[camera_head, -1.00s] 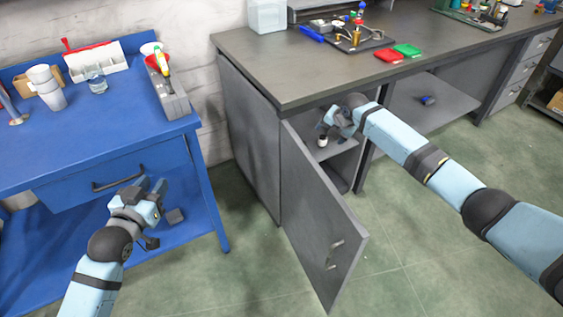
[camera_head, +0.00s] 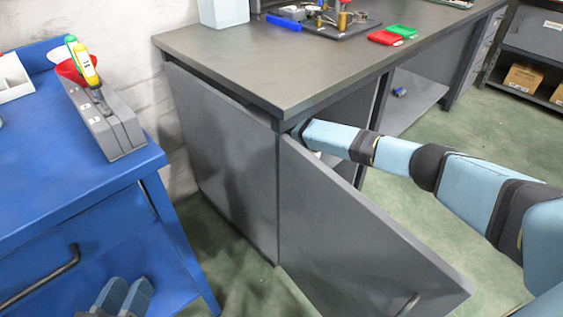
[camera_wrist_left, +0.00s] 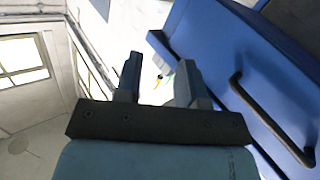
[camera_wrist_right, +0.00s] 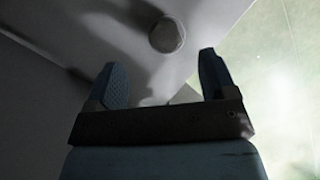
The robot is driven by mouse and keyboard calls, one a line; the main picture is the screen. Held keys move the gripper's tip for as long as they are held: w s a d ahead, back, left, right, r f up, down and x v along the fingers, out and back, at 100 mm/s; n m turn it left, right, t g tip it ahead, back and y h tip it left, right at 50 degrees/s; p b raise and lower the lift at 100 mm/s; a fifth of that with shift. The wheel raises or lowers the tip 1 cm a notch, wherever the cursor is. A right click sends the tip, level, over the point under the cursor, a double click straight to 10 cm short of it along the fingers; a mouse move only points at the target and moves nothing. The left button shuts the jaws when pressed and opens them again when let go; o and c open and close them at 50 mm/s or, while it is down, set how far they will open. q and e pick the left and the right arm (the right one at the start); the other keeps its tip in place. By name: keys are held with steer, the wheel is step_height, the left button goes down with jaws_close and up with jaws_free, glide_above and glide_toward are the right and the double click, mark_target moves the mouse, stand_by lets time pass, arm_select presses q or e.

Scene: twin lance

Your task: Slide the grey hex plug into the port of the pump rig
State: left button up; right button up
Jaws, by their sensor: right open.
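My right arm reaches into the grey cabinet behind its open door (camera_head: 355,215). The door hides the right gripper in the head view. In the right wrist view the right gripper (camera_wrist_right: 162,80) is open, with a round grey thing (camera_wrist_right: 167,35) beyond its fingertips, apart from them. I cannot tell whether that is the hex plug. A dark board with brass fittings (camera_head: 343,20), possibly the pump rig, stands on the grey bench; its port cannot be made out. My left gripper (camera_head: 125,296) is open and empty in front of the blue table, also in the left wrist view (camera_wrist_left: 158,85).
The blue table (camera_head: 50,175) carries a grey block (camera_head: 112,125) with coloured-handled tools. The grey bench top (camera_head: 265,65) is clear at its near end. The drawer handle (camera_head: 40,278) is near my left gripper.

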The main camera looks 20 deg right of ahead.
steer(key=b+x, duration=0.2)
steer(key=x, duration=0.1)
steer(key=b+x, duration=0.1)
steer(key=shift+s+d+f, duration=0.2)
steer(key=shift+f, duration=0.15)
steer(key=shift+b+x, duration=0.9)
steer(key=shift+x, duration=0.3)
steer(key=shift+d+f, duration=0.2)
arm_select(q)
steer(key=shift+w+a+f+m, duration=0.2)
steer(key=shift+w+f+m, duration=0.2)
steer(key=shift+f+m, duration=0.2)
steer(key=shift+w+a+f+m, duration=0.2)
steer(key=shift+w+f+m, duration=0.2)
steer(key=shift+f+m, duration=0.2)
arm_select(e)
steer(key=shift+w, duration=0.1)
steer(key=shift+r, duration=0.1)
steer(key=c, duration=1.1)
steer(key=shift+c, duration=0.2)
steer(key=shift+r, duration=0.1)
